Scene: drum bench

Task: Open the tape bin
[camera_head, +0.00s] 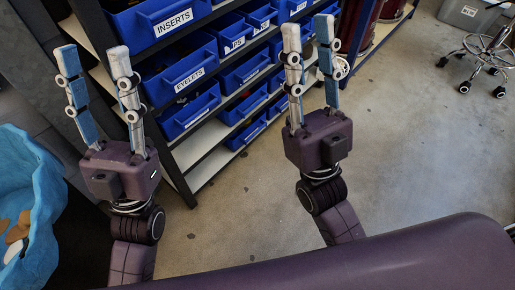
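Blue labelled bins stand in rows on a dark shelf rack (180,177). One bin is labelled INSERTS (150,32) and one below it EYELETS (205,68). Other labels are too small, angled or cut off to read, so I cannot tell which bin is the tape bin. My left gripper (90,52) is raised at the left of the bins, its two fingers apart and nothing between them. My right gripper (308,22) is raised in front of the right end of the bins, fingers apart and empty. It hides part of the rack behind it.
A light blue container (40,160) with brown items stands at the left edge. A wheeled stool (487,48) and a grey box (466,14) are at the upper right. Dark red drums (392,8) stand behind the rack's right end.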

